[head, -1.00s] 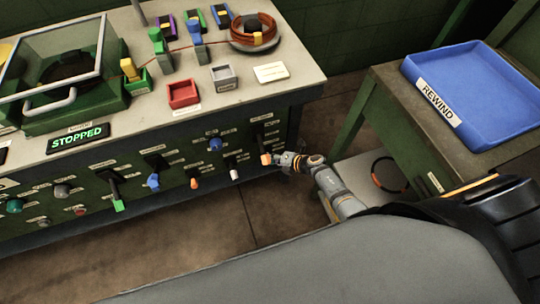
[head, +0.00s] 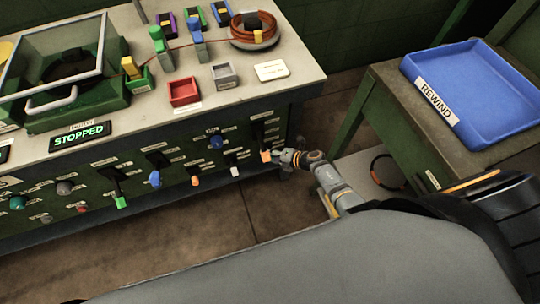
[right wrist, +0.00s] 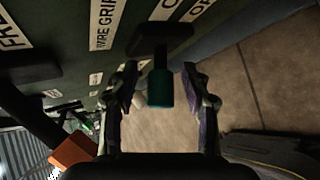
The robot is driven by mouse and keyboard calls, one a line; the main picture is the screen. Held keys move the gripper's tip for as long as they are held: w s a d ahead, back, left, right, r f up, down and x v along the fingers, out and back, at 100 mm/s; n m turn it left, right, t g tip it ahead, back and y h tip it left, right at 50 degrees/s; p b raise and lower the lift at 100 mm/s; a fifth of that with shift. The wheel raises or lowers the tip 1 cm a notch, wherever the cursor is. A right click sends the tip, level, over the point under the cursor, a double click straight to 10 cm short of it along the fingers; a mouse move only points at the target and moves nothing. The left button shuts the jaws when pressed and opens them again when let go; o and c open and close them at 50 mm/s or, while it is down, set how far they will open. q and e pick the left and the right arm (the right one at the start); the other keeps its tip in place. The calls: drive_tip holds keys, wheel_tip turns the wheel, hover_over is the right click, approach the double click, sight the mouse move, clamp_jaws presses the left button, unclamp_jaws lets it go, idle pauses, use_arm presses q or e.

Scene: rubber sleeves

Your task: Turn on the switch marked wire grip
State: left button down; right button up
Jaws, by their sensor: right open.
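In the right wrist view a lever with a teal grip (right wrist: 160,88) hangs from a black base, with the label WIRE GRIP (right wrist: 104,24) beside the base. My open right gripper (right wrist: 162,100) has one finger on each side of the teal grip, with gaps visible on both sides. In the head view my right gripper (head: 291,157) is at the right end of the green switch panel (head: 190,158), just right of an orange-tipped lever (head: 266,156). The teal lever cannot be made out there. My left gripper is not in view.
An orange grip (right wrist: 72,152) is close to the left finger in the right wrist view. A white-tipped switch (head: 235,171) and several other switches line the panel. A display (head: 80,136) reads STOPPED. A blue REWIND tray (head: 470,95) stands on a side table. Floor is open below the panel.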

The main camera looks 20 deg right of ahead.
drive_tip(key=shift+s+d+r, duration=0.1)
drive_tip(key=shift+s+d, duration=0.1)
drive_tip(key=shift+d, duration=0.05)
drive_tip(key=v, duration=1.1)
drive_tip(key=shift+r, duration=0.2)
drive_tip(key=shift+s, duration=0.15)
